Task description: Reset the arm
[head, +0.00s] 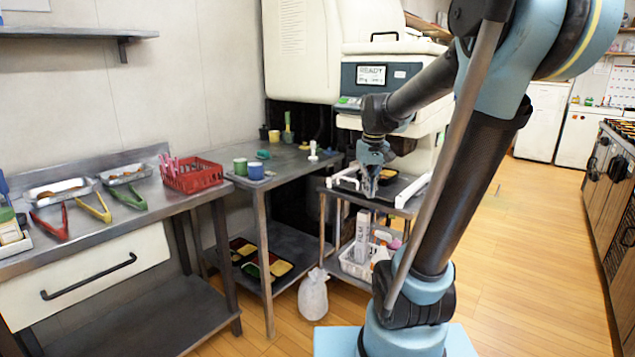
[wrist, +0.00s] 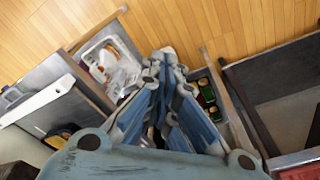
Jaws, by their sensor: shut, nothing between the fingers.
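My gripper (head: 370,192) points down at the end of my blue and black arm, in front of the sealing machine in the head view. It hangs over the small side table, near the left side of a black bento tray (head: 405,190). I cannot tell the exact gap between the gripper and the tray or table. In the wrist view my gripper (wrist: 166,62) has its blue fingers drawn together at the tips, with nothing between them. The tray shows partly at the lower left of the wrist view.
White rails (head: 412,190) flank the tray. A white basket (head: 356,268) sits on the shelf below. A steel table (head: 285,172) with cups stands to the left, with more filled trays on its lower shelf. A red basket (head: 192,182) and tongs lie farther left. Open floor lies right.

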